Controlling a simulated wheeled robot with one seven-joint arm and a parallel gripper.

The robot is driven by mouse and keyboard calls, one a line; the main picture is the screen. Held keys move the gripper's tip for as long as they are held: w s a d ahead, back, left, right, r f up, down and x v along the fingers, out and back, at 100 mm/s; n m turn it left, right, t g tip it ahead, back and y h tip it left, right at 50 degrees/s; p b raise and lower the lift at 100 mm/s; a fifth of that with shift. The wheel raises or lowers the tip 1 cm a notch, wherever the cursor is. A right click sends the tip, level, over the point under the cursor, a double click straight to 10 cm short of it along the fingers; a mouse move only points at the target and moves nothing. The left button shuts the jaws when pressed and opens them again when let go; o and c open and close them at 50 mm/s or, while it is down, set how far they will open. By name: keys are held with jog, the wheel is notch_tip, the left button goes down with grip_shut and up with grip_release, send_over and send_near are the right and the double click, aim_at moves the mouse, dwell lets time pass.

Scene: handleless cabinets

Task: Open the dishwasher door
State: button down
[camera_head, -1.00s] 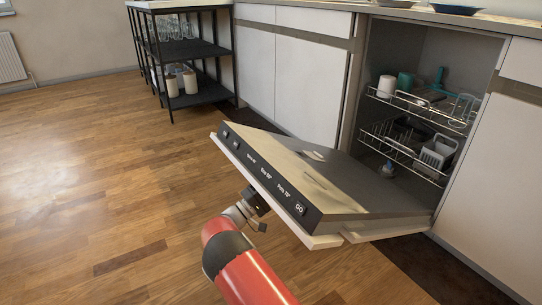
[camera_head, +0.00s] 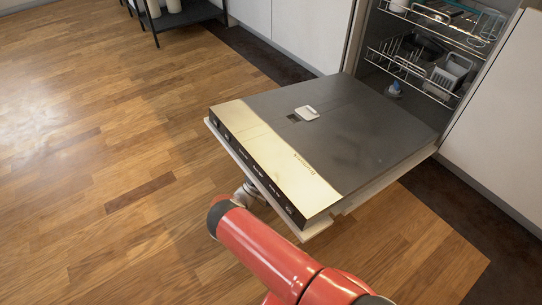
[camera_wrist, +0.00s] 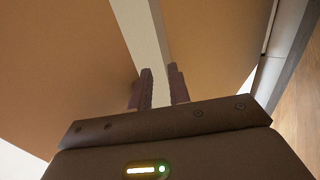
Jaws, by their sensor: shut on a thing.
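The dishwasher door (camera_head: 345,135) is folded far down and lies close to level, its dark inner face up. Its control strip (camera_head: 255,165) faces the front left. The dishwasher's inside (camera_head: 415,55) shows behind it. In the wrist view my gripper (camera_wrist: 160,88) has its two fingers on either side of a thin pale edge of the door (camera_wrist: 147,35), and is shut on it. In the head view the gripper is hidden below the door's front edge; my red arm reaches up to it from below.
Two wire racks hold dishes; the lower rack (camera_head: 400,65) sits just behind the door. White cabinet fronts (camera_head: 500,140) stand to the right and behind. A black shelf (camera_head: 175,20) is at the top left. The wooden floor at left is clear.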

jog(key=shift+w+d+f, duration=0.35)
jog(key=shift+w+d, duration=0.15)
jog(key=shift+d, duration=0.1)
jog(key=c, duration=1.5)
grip_release()
jog(key=shift+w+d, duration=0.1)
jog(key=shift+d, duration=0.1)
jog(key=shift+s+a+f+g, duration=0.15)
jog(key=shift+s+a+f, duration=0.35)
jog(key=shift+a, duration=0.15)
jog(key=shift+s+a+f+g, duration=0.15)
jog(key=shift+s+a+f, duration=0.35)
jog(key=shift+a, duration=0.1)
jog(key=c, duration=0.4)
jog(key=s+a, duration=0.2)
jog(key=a, duration=0.1)
jog(key=s+a, duration=0.2)
jog(key=a, duration=0.1)
jog(key=s+a, duration=0.3)
jog(key=a, duration=0.1)
jog(key=shift+r, duration=0.2)
jog(key=shift+w, duration=0.1)
